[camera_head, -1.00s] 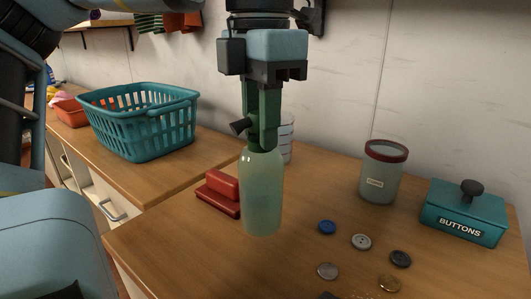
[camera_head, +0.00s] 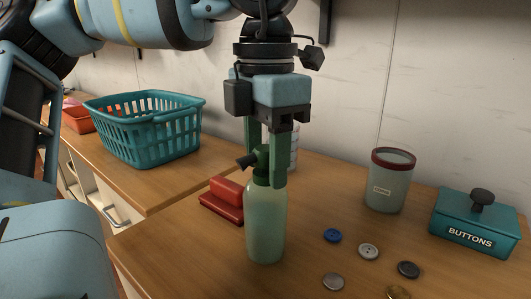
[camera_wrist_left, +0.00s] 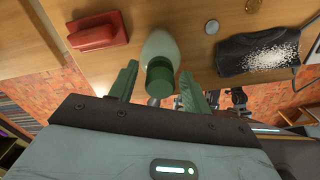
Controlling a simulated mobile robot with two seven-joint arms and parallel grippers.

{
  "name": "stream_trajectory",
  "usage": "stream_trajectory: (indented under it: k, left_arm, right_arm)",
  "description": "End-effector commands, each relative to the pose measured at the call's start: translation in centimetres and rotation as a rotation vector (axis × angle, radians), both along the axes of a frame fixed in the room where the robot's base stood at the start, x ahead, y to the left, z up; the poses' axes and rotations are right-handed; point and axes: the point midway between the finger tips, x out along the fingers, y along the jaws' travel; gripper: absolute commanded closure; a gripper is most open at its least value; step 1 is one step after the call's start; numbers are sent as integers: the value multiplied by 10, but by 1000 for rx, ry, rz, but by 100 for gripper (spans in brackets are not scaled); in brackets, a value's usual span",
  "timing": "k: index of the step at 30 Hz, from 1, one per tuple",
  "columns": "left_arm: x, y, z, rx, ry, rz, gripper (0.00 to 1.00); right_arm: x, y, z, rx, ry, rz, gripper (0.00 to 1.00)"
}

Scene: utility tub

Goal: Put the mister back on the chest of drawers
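The mister is a pale, translucent green bottle (camera_head: 265,222) with a dark green spray head (camera_head: 261,166). It stands upright on the wooden top (camera_head: 185,258), which I take to be the chest of drawers. My left gripper (camera_head: 267,182) points down from above, its green fingers on either side of the spray head. In the left wrist view the mister's green cap (camera_wrist_left: 160,78) sits between the spread fingers (camera_wrist_left: 158,88), with gaps showing on both sides. My right gripper is not in view.
A red block-like object (camera_head: 226,197) lies close left of the mister, and a clear measuring cup (camera_head: 293,148) stands behind. Several buttons (camera_head: 332,236), a jar (camera_head: 388,187) and a teal BUTTONS box (camera_head: 474,225) are to the right. A teal basket (camera_head: 145,128) stands on the left counter.

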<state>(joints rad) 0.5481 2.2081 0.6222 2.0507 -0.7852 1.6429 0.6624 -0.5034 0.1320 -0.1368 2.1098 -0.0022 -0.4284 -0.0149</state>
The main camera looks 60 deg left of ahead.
Motion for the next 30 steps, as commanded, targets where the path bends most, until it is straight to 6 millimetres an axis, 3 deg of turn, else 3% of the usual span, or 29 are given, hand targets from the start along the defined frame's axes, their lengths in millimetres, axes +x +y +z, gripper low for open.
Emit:
stream_trajectory:
  k: [11, 24, 30]
  left_arm:
    - [0, 0, 6, 0, -1, 0, 51]
    - [0, 0, 86, 2, -4, 3, 51]
    - [0, 0, 113, 2, -2, 2, 51]
  right_arm:
    - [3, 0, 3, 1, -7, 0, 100]
    - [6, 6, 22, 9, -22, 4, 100]
    - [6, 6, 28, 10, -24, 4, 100]
